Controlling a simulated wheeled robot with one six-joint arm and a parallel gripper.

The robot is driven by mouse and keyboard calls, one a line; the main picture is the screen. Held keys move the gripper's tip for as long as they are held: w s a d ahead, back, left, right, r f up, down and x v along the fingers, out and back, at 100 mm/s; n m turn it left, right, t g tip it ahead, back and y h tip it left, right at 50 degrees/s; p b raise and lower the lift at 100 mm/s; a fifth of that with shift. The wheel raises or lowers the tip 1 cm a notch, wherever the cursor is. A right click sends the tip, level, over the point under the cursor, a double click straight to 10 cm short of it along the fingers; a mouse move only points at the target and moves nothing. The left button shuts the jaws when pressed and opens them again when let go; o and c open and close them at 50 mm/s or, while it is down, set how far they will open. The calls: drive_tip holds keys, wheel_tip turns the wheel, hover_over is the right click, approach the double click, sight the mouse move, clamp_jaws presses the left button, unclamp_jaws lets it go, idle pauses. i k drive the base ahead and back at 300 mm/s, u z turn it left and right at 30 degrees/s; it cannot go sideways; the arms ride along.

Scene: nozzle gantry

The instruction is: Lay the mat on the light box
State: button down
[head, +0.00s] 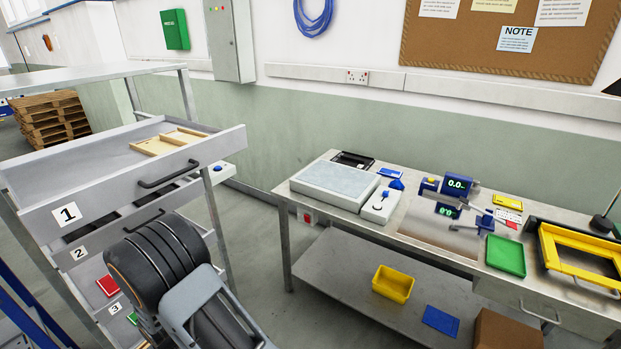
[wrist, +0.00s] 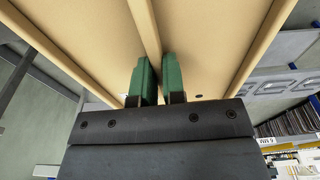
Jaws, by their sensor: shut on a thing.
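My gripper (wrist: 160,78) shows in the wrist view with its two green fingers shut on the thin middle divider (wrist: 146,22) of a tan wooden tray. In the head view, a tan wooden tray (head: 160,146) with a divider sits in the open top drawer marked 1; my gripper is not visible there. What looks like the light box (head: 332,180), a broad pale slab with a light grey top, lies at the left end of the workbench, its top bare. I cannot clearly pick out a mat in either view.
The drawer unit (head: 68,215) stands at left, its top drawer pulled out. The workbench (head: 480,265) also bears a small white unit (head: 381,204), a blue digital display (head: 457,187), a green tray (head: 505,256) and a yellow frame (head: 575,252). A yellow bin (head: 393,283) stands on the lower shelf.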

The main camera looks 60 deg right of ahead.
sight(336, 177)
drive_tip(key=z, duration=1.2)
drive_tip(key=i, duration=0.5)
drive_tip(key=z, duration=0.55)
